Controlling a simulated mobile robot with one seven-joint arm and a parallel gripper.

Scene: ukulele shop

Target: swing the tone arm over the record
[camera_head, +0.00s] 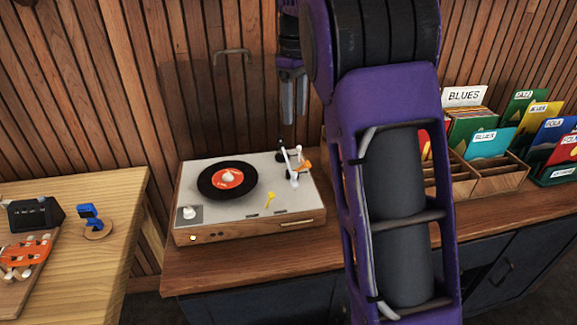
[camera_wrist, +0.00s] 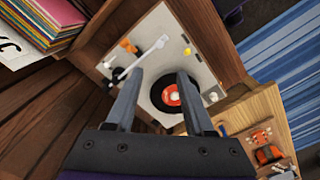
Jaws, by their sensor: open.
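The turntable (camera_head: 248,211) has a pale top and wooden sides, and stands on the wooden counter. A black record (camera_head: 209,184) with an orange-red label lies on its platter; it also shows in the wrist view (camera_wrist: 157,99). The white tone arm (camera_head: 291,165) lies on the right side of the deck, beside the record and not over it; in the wrist view the tone arm (camera_wrist: 143,57) lies beyond my fingertips. My gripper (camera_head: 294,118) is open and empty above the back right of the turntable; its two fingers (camera_wrist: 160,73) are spread in the wrist view.
A clear raised lid (camera_head: 205,100) stands behind the deck, near the slatted wall. Record crates (camera_head: 470,180) stand at right, partly behind my arm. A small yellow lever (camera_head: 269,199) is on the deck's front. A lighter table (camera_head: 75,255) with ukulele items is at left.

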